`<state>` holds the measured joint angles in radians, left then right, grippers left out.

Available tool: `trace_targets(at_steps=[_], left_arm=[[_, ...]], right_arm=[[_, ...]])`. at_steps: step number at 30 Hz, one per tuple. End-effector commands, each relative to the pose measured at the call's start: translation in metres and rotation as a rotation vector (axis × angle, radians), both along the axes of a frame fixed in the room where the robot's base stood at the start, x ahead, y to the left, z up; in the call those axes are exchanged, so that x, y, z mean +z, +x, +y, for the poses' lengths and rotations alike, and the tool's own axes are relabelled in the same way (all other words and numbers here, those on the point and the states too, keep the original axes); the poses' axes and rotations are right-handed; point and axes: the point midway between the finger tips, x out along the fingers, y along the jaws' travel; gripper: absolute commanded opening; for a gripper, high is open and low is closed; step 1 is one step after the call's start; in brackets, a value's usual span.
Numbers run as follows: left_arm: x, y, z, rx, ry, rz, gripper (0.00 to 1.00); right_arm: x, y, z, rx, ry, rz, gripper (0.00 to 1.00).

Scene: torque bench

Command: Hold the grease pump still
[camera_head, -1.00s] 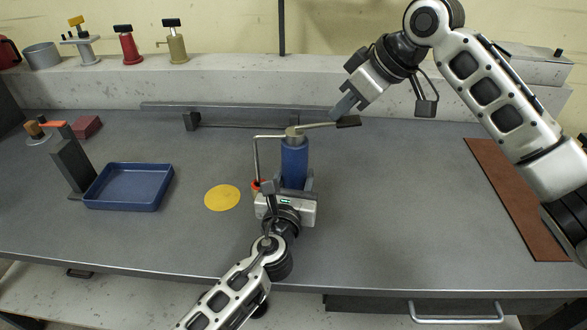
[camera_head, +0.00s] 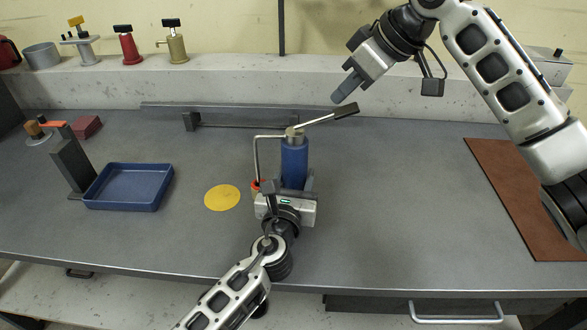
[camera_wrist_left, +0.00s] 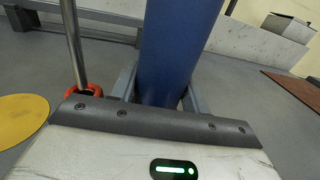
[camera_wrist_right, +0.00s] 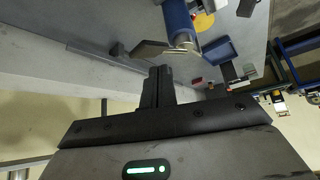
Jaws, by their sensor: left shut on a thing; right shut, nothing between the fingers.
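The grease pump (camera_head: 294,162) is an upright blue cylinder on the grey bench, with a thin bent pipe with a red tip on its left and a dark-gripped lever (camera_head: 345,110) angled up to the right. My left gripper (camera_head: 291,185) is shut around the lower part of its body; the left wrist view shows the blue barrel (camera_wrist_left: 178,50) between the fingers. My right gripper (camera_head: 344,92) is shut and empty, just above the lever's end. In the right wrist view the lever (camera_wrist_right: 150,48) lies beyond the closed fingertips (camera_wrist_right: 157,72); contact is not clear.
A yellow disc (camera_head: 222,198) lies left of the pump, then a blue tray (camera_head: 97,203) and a dark stand (camera_head: 72,165). A brown mat (camera_head: 512,205) lies at the right. Other pumps stand on the back ledge. The bench right of the pump is clear.

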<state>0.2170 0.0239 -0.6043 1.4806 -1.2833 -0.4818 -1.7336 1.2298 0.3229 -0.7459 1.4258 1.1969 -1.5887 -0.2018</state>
Motion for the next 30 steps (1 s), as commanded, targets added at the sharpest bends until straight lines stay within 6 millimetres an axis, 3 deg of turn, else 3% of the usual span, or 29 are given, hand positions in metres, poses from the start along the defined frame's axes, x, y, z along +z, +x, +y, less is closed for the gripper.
trace_targets(at_steps=[15,26,27,29,30], left_arm=[[0.0,0.0,0.001,0.002,0.001,0.0,0.09],[0.0,0.0,0.001,0.002,0.002,0.0,0.09],[0.002,0.001,0.001,0.002,0.0,-0.004,0.57],[0.002,0.001,0.001,0.002,0.001,-0.003,0.71],[0.001,0.001,0.001,0.002,0.001,-0.003,0.71]], right_arm=[[0.038,0.0,0.0,0.0,0.001,-0.001,0.0],[0.04,0.0,0.0,0.0,0.0,0.0,0.0],[0.04,0.0,0.0,0.0,0.0,0.0,0.0],[0.04,0.0,0.0,0.0,0.0,0.0,0.0],[0.04,0.0,0.0,0.0,0.0,0.0,0.0]])
